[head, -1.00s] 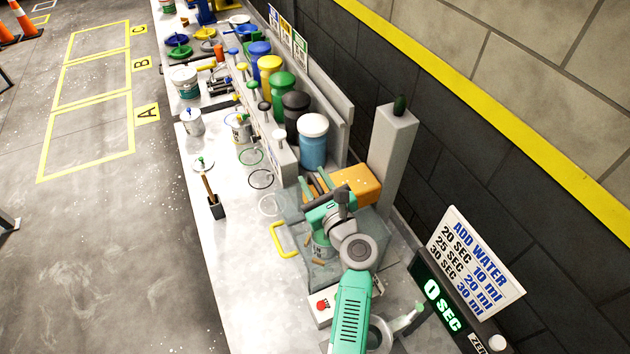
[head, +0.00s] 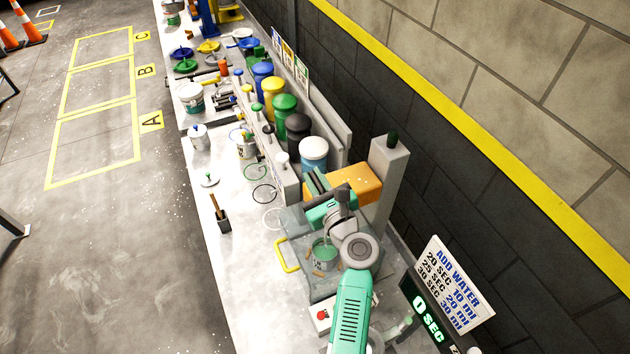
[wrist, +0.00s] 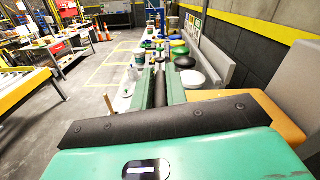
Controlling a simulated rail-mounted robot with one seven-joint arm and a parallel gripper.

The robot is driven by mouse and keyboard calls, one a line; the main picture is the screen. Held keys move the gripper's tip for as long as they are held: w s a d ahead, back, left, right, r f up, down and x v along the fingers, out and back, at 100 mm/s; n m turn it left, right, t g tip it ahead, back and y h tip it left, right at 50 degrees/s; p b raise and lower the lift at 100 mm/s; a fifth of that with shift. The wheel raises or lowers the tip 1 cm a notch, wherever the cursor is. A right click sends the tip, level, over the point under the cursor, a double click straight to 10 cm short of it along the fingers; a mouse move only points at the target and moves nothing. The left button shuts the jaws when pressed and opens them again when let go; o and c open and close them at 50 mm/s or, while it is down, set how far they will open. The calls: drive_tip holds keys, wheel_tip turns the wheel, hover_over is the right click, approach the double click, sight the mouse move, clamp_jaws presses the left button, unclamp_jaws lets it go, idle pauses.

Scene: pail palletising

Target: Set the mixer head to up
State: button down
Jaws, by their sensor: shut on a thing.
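The mixer has a grey column (head: 388,170) with an orange head (head: 357,185) on its left side. The head sits fairly high, near the column's top. It also shows at the right of the wrist view (wrist: 260,112). My gripper (head: 318,192) is beside the head, its fingers shut on a dark round handle (wrist: 160,92), which shows between the fingers in the wrist view. The handle's join to the head is hidden. A pail (head: 324,256) with green contents stands below, behind a clear guard (head: 300,240) with a yellow handle (head: 287,256).
A timer display (head: 428,320) reads 0 SEC near a water sign (head: 455,285). A red button box (head: 322,315) is by the guard. Several colored canisters (head: 284,110) line the wall side. The floor at left is open.

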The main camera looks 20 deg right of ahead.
drive_tip(key=shift+r, duration=0.5)
drive_tip(key=c, duration=1.5)
unclamp_jaws()
drive_tip(key=shift+d, duration=0.1)
drive_tip(key=shift+o, duration=0.2)
drive_tip(key=shift+f, duration=0.1)
drive_tip(key=s+d, duration=0.1)
drive_tip(key=s, duration=0.6)
drive_tip(key=shift+s+d, duration=0.15)
drive_tip(key=shift+s, duration=0.2)
